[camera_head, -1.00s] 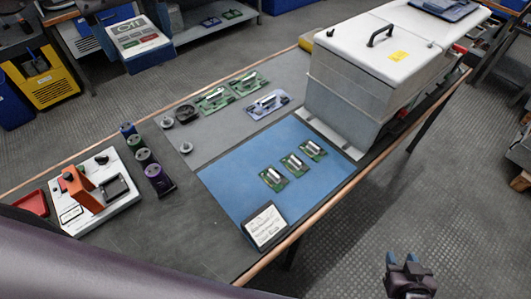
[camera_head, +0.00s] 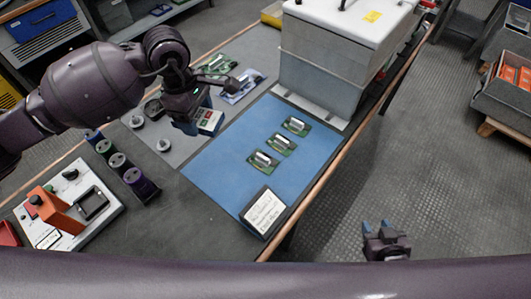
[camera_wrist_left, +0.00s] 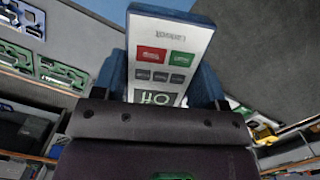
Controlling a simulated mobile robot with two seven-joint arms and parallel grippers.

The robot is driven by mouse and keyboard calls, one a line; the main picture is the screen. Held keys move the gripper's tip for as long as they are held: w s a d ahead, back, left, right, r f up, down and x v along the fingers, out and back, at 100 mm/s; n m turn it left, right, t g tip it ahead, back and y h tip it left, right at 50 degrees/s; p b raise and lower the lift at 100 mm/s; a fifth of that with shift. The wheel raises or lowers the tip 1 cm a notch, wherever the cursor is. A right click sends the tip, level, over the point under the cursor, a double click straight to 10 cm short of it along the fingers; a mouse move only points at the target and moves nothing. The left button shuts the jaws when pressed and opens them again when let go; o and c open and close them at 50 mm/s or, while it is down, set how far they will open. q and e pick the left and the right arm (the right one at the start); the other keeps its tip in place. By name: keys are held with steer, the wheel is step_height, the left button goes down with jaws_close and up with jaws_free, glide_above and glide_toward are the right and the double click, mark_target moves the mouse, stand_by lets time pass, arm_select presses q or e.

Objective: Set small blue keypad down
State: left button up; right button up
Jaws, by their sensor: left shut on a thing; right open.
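The small blue keypad (camera_head: 209,121) has blue sides and a pale face with red and green buttons and a display. My left gripper (camera_head: 196,118) is shut on it. In the head view, they appear over the left edge of the blue mat (camera_head: 215,170), beside the grey mat; I cannot tell the gap below. In the left wrist view, the keypad (camera_wrist_left: 165,50) sits between the two blue fingers with its face visible. My right gripper (camera_head: 376,228) is open and empty, off the table's right side.
Three green capacitor boards (camera_head: 280,143) and a white label stand (camera_head: 264,212) are on the blue mat. A big grey-white box (camera_head: 335,65) stands behind. Bare blue mat lies between keypad and stand.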

arm_select(q)
step_height(320, 180, down, 3)
steer(key=b, duration=0.1)
glide_above(219, 172)
step_height(219, 172, down, 15)
steer(key=shift+a+r, duration=0.1)
steer(key=shift+a, duration=0.05)
steer(key=shift+f, duration=0.65)
step_height(219, 172, down, 3)
steer(key=shift+f+b, duration=0.15)
steer(key=shift+b, duration=0.25)
steer(key=shift+w+f, duration=0.1)
steer(key=shift+f, duration=0.15)
